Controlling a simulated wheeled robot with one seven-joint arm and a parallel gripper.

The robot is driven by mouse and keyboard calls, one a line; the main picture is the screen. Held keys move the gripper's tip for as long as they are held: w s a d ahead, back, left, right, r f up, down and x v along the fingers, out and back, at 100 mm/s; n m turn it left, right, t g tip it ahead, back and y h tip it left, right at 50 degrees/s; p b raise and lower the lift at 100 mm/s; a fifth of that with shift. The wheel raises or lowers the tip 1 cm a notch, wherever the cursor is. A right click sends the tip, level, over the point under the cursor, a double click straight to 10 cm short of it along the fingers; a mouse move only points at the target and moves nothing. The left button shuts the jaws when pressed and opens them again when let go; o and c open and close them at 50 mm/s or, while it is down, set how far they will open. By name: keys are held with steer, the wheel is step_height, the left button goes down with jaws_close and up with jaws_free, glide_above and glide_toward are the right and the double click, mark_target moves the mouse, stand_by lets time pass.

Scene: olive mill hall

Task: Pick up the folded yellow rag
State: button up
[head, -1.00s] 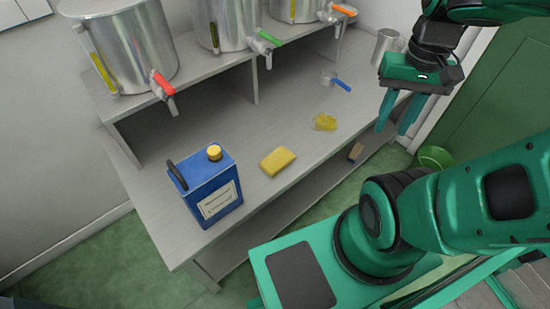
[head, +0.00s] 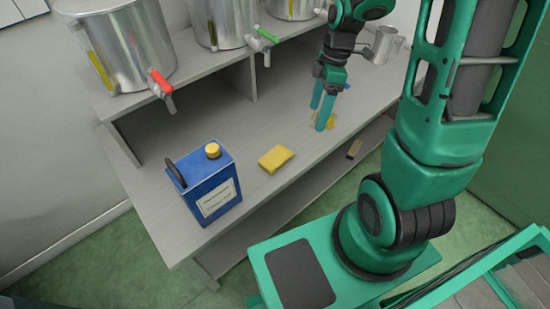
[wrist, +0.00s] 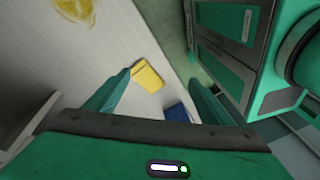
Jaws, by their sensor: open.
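The folded yellow rag (head: 275,159) lies flat on the grey bench top, just right of the blue canister. In the wrist view the rag (wrist: 148,76) shows between my open fingers, nearer the left one. My gripper (head: 318,118) is open and empty, with its fingers pointing down. In the head view it is to the right of the rag and farther back, over a yellow patch (head: 331,121) on the bench, which it partly hides. It is apart from the rag.
A blue canister (head: 207,186) with a yellow cap stands left of the rag; it also shows in the wrist view (wrist: 177,112). Steel tanks with taps stand on the raised shelf (head: 200,75) behind. A metal jug (head: 382,45) stands at the back right. The bench front is clear.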

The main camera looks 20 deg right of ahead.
mark_target(277, 155)
steer(key=w+a+f+n, duration=0.1)
steer(key=a+f+n, duration=0.1)
steer(key=f+n, duration=0.1)
steer(key=w+a+f+n+y, duration=0.1)
steer(key=w+a+f+n, duration=0.1)
steer(key=f, duration=0.4)
steer(key=w+a+f+n+y, duration=0.1)
steer(key=a+f+n, duration=0.3)
steer(key=shift+w+a+f+g, duration=0.1)
steer(key=shift+w+f+g, duration=0.25)
steer(key=shift+g, duration=0.05)
steer(key=shift+x, duration=3.25)
steer(key=shift+w, duration=0.2)
steer(key=c, duration=1.2)
